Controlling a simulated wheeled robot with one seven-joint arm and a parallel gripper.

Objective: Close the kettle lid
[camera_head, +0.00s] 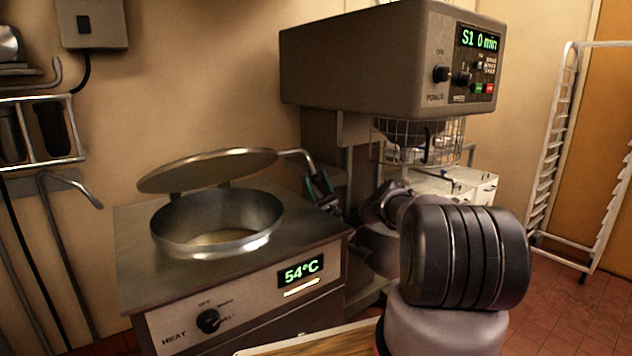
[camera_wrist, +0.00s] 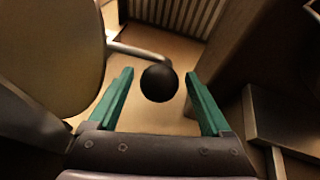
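The kettle (camera_head: 272,224) is a round steel pan set in a heated stand reading 54°C. Its lid (camera_head: 205,170) is raised and tilted above the back of the pan, leaving the opening uncovered. A bent metal handle (camera_head: 299,155) reaches from the lid's right side towards my gripper (camera_head: 320,184). In the wrist view the lid (camera_wrist: 50,45) is at left, and the handle rod (camera_wrist: 135,48) ends in a black ball knob (camera_wrist: 158,84). The knob shows between my green fingers, which are apart, with gaps on both sides. Its depth relative to the fingertips is hard to tell.
A mixer-like machine (camera_head: 380,60) with a wire guard (camera_head: 410,142) stands right of the kettle, close to my arm. A white rack (camera_head: 560,150) stands at far right. Hooks and a wire holder (camera_head: 40,130) are on the left wall.

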